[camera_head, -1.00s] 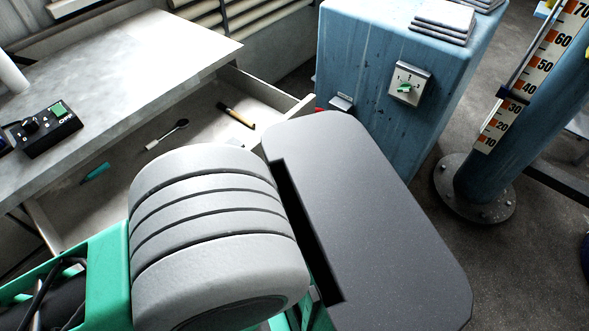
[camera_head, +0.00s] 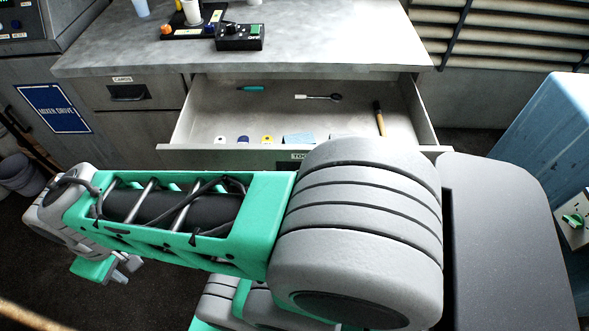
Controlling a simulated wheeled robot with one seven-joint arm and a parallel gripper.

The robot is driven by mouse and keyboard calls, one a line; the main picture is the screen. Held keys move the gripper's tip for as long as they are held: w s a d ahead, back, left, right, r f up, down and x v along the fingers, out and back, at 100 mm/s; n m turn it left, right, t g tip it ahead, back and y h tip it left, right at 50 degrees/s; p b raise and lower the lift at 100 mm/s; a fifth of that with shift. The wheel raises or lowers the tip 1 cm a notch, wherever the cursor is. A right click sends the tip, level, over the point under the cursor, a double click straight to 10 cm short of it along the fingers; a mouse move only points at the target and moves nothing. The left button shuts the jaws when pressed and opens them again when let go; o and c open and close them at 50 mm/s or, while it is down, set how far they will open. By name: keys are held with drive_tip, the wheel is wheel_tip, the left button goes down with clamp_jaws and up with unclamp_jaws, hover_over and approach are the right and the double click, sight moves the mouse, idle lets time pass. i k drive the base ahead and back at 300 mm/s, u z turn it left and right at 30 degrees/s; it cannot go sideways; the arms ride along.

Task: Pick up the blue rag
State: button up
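Pale blue flat pieces (camera_head: 298,138) lie at the front of the open drawer (camera_head: 220,108), partly hidden behind my arm. I cannot tell whether they are the blue rag, and no other clear rag shows. My arm stretches left across the picture in front of the drawer. At its far left end, what looks like part of my gripper (camera_head: 122,270) shows low beside a green link, small and mostly hidden. It is apart from the drawer, and I cannot tell whether it is open or shut.
The drawer also holds a teal marker (camera_head: 250,88), a spoon-like tool (camera_head: 318,97), a brown-handled tool (camera_head: 379,118) and small coloured items. A black control box (camera_head: 240,38) stands on the counter (camera_head: 330,45). A blue cabinet (camera_head: 545,125) is at right. Dark floor is at lower left.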

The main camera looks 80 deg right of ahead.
sight(307, 138)
drive_tip(key=u, duration=0.5)
drive_tip(key=i, duration=1.95)
drive_tip(key=z, duration=5.1)
drive_tip(key=i, duration=0.5)
drive_tip(key=u, duration=0.05)
